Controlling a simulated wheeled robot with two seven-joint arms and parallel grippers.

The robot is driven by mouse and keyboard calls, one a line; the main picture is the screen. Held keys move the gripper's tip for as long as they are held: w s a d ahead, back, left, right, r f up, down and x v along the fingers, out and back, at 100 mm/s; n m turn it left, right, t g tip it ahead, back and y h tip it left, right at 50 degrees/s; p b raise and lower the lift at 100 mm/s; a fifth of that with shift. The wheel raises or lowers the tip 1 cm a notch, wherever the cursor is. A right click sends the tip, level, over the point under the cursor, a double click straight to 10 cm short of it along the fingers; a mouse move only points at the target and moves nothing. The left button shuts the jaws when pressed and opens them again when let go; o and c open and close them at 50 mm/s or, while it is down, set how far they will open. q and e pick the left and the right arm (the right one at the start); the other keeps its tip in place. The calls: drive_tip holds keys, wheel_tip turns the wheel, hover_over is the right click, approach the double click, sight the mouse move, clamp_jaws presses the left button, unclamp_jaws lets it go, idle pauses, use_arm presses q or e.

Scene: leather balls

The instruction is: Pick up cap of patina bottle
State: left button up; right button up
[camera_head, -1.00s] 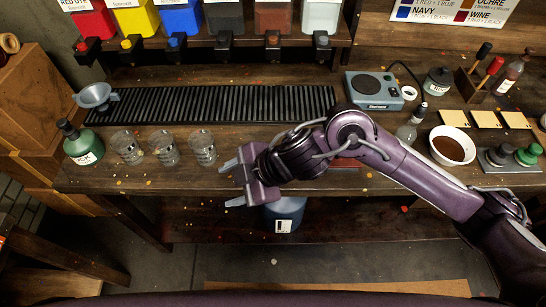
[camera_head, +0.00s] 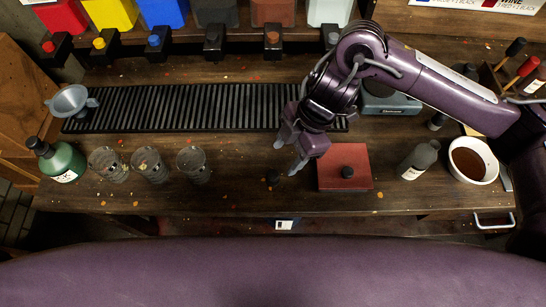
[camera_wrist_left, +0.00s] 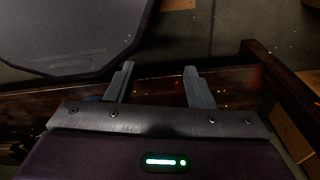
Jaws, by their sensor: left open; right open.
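My right gripper (camera_head: 286,158) is open and empty over the front middle of the workbench. A small dark cap-like object (camera_head: 272,178) lies on the bench just in front of its fingertips. A black knob-like piece (camera_head: 347,172) sits on a red block (camera_head: 330,180) to its right. A grey bottle with a pale label (camera_head: 418,162) stands farther right. Its label is too small to read, so I cannot tell which bottle or cap is the patina one. My left gripper (camera_wrist_left: 159,70) is open and empty in the left wrist view, and is out of the head view.
Several glasses (camera_head: 150,165) and a green bottle (camera_head: 62,160) stand at the left. A black ribbed mat (camera_head: 190,108) lies behind. A bowl of brown stuff (camera_head: 488,170) and a grey scale (camera_head: 395,101) are at the right. The bench between glasses and red block is mostly clear.

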sight(273, 174)
drive_tip(key=shift+s+a+f, duration=0.15)
drive_tip(key=shift+s+f, duration=0.05)
drive_tip(key=shift+f, duration=0.2)
drive_tip(key=s+a+f+p, duration=0.2)
drive_tip(key=f, duration=0.1)
drive_tip(key=shift+x, duration=1.2)
drive_tip(key=shift+w+f, duration=0.15)
drive_tip(key=shift+f, duration=0.1)
drive_tip(key=c, duration=1)
use_arm(q)
drive_tip(key=s+r, duration=0.2)
drive_tip(key=shift+s, duration=0.4)
use_arm(e)
drive_tip(key=shift+c, duration=0.2)
drive_tip(key=shift+r, duration=0.1)
